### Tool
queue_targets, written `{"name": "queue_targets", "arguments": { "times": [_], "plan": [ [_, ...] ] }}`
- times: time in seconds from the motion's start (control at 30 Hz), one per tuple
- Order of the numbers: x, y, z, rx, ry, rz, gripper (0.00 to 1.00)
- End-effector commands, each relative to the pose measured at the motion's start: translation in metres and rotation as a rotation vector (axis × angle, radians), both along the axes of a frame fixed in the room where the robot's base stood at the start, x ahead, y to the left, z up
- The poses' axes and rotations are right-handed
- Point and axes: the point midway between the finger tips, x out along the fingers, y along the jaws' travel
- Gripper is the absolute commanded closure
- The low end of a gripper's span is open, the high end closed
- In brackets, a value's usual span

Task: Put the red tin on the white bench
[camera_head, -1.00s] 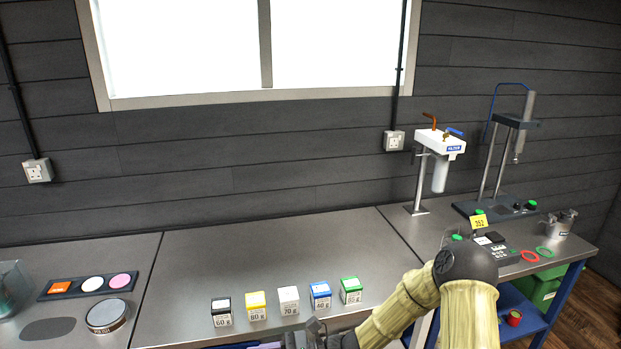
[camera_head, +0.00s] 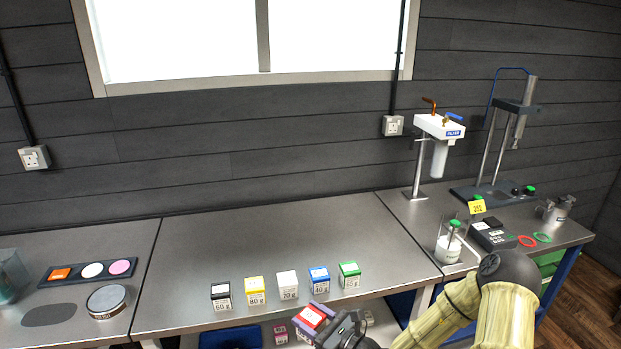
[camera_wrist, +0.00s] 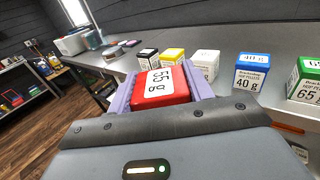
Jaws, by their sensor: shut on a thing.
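The red tin (camera_head: 311,316), with a white "55 g" label, is between the fingers of my gripper (camera_head: 325,325). My gripper is shut on it and holds it in the air in front of the bench's front edge. In the wrist view the red tin (camera_wrist: 163,92) sits between the two pale purple fingers, label facing up. The bench (camera_head: 200,255) behind it has a grey metal-looking top; I cannot make out a clearly white bench in these views.
A row of tins stands near the front edge: black (camera_head: 221,297), yellow (camera_head: 254,291), white (camera_head: 287,286), blue (camera_head: 319,280) and green (camera_head: 349,276). More small tins (camera_head: 280,334) show below the bench. A beaker (camera_head: 448,248) stands beyond my arm. The bench behind the row is clear.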

Motion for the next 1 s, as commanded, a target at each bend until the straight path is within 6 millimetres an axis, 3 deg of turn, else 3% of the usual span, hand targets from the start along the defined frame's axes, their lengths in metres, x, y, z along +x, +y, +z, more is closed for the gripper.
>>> {"name": "queue_targets", "arguments": {
  "times": [0.3,0.6,0.8,1.0],
  "plan": [
    [0.022,-0.068,-0.049,0.005,0.007,-0.426,0.75],
    [0.021,-0.124,-0.096,0.004,0.005,-0.728,0.75],
    [0.015,-0.148,-0.120,0.002,0.001,-0.855,0.75],
    [0.013,-0.153,-0.124,0.000,-0.002,-0.882,0.75]
  ]
}}
